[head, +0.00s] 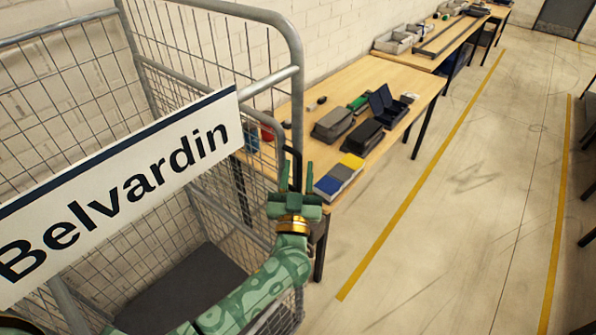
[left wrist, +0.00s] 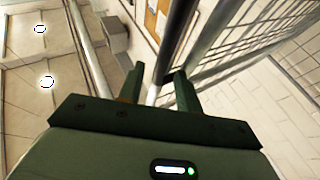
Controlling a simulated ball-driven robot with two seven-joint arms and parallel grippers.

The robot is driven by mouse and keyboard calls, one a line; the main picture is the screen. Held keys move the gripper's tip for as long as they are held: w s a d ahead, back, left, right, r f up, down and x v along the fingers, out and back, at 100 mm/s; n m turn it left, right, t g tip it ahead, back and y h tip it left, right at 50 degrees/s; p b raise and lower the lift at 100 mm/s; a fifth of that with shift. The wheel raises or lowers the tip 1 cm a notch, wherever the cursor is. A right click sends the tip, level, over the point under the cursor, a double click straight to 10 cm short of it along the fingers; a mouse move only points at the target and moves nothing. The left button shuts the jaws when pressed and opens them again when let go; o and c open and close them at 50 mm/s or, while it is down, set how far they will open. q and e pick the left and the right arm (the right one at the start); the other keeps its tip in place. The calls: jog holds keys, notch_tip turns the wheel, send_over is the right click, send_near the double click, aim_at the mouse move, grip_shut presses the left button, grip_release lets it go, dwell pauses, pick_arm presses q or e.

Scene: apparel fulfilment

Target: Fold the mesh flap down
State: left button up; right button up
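A roll cage of grey tubes and wire mesh (head: 285,28) fills the left of the head view. A white sign (head: 130,185) reading "Belvardin" hangs across its near side. Mesh shows above and below the sign, but I cannot tell which part is the flap. My left gripper (head: 296,172) is at the cage's right corner post, fingers pointing up beside a slim black upright piece. My right gripper is not in view.
A second table (head: 430,48) is farther back. A brick wall is behind. The floor (head: 440,230) on the right is clear, with yellow lines.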

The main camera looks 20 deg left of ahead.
pick_arm(q)
jog(key=shift+c, duration=0.2)
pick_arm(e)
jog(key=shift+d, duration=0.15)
